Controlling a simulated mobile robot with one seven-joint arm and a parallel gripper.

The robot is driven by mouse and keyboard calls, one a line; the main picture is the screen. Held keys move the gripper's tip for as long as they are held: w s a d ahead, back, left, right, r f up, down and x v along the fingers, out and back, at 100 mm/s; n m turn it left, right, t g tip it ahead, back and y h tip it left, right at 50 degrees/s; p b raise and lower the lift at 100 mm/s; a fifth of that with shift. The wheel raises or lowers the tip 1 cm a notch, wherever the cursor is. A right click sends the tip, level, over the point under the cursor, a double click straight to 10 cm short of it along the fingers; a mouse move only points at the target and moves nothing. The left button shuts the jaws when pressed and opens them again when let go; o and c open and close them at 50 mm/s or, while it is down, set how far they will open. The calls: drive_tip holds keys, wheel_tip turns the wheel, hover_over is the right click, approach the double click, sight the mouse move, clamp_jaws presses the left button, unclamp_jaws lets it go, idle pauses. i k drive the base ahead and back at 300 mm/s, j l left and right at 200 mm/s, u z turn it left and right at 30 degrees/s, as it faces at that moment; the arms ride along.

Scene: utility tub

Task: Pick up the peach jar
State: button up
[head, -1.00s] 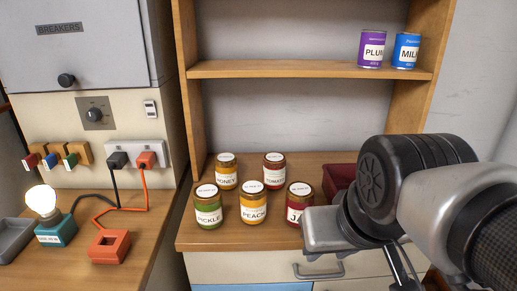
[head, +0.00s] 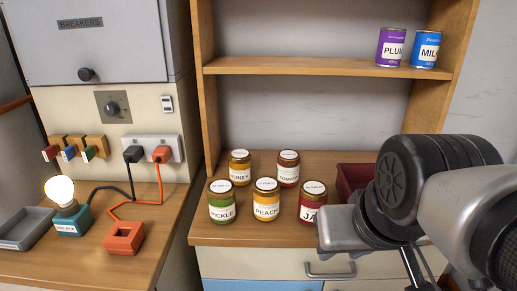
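The peach jar (head: 266,201) has orange-yellow contents, a white label reading PEACH and a pale-topped lid. It stands upright on the wooden counter, in the middle of the front row of jars. The pickle jar (head: 221,203) is close on its left, and a red jar marked JA (head: 312,203) is close on its right. The honey jar (head: 240,167) and tomato jar (head: 288,168) stand behind it. My arm is at the lower right, to the right of the jars. My gripper's fingers do not show in the head view.
A dark red bin (head: 354,178) stands right of the jars, partly behind my arm. A shelf (head: 300,66) above holds a plum can (head: 391,47) and a milk can (head: 425,49). At left are a lit bulb (head: 60,190), an orange block (head: 124,237) and cords.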

sight(266, 192)
drive_tip(key=j+u, duration=0.1)
drive_tip(key=u, duration=0.4)
drive_tip(key=j+u, duration=0.15)
drive_tip(key=u, duration=0.35)
drive_tip(key=j+z, duration=0.15)
drive_tip(key=j, duration=0.15)
drive_tip(key=j+z, duration=0.2)
drive_tip(key=z, duration=0.75)
